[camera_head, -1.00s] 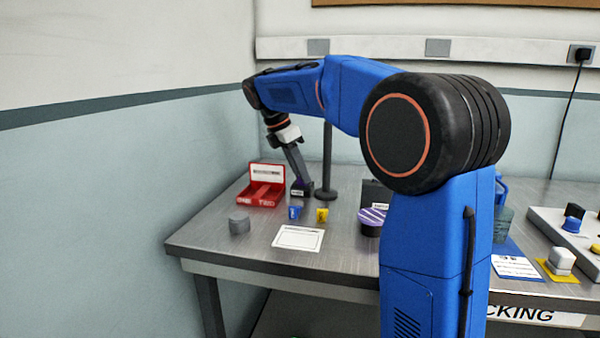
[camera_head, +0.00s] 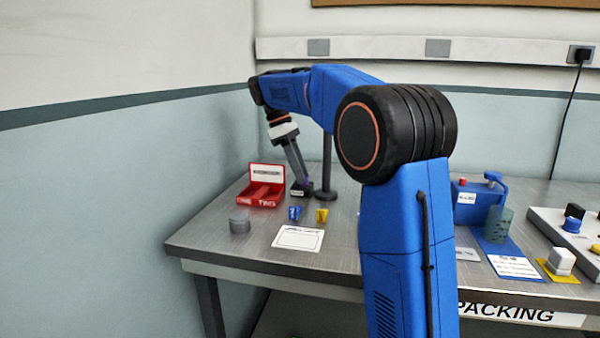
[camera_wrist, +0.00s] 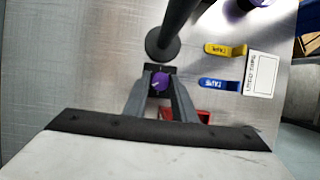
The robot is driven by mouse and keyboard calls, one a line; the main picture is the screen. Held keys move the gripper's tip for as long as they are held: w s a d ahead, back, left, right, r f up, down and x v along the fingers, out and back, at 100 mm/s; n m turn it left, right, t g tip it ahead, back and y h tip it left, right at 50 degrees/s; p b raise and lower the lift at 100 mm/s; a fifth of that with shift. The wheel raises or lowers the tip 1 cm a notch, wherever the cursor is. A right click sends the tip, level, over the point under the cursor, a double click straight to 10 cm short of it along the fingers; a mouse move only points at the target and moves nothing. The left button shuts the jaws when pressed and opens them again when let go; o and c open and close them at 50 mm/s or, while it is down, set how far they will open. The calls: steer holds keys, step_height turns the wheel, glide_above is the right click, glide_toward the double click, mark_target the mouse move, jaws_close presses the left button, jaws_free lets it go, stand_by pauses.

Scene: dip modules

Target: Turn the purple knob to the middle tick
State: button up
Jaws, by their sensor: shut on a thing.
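The purple knob (camera_wrist: 160,83) sits on a small dark base (camera_wrist: 161,69) on the metal table. It has a pale mark on its top; the tick marks are too small to make out. In the wrist view my gripper (camera_wrist: 160,80) has one finger on each side of the knob and is shut on it. In the head view my gripper (camera_head: 301,184) points down at the dark base (camera_head: 301,191), and the fingers mostly hide the knob.
A dark post (camera_head: 326,165) stands right beside the knob's base. A red tray (camera_head: 262,187) is to its left.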

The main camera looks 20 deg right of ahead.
steer(key=m+y, duration=0.1)
steer(key=m, duration=0.1)
steer(key=m+g, duration=0.1)
steer(key=m, duration=0.1)
steer(key=m+y, duration=0.1)
steer(key=m, duration=0.2)
steer(key=shift+w+d+y, duration=0.1)
steer(key=shift+d+y, duration=0.15)
steer(key=shift+y, duration=0.05)
stand_by(0.4)
steer(key=o, duration=1)
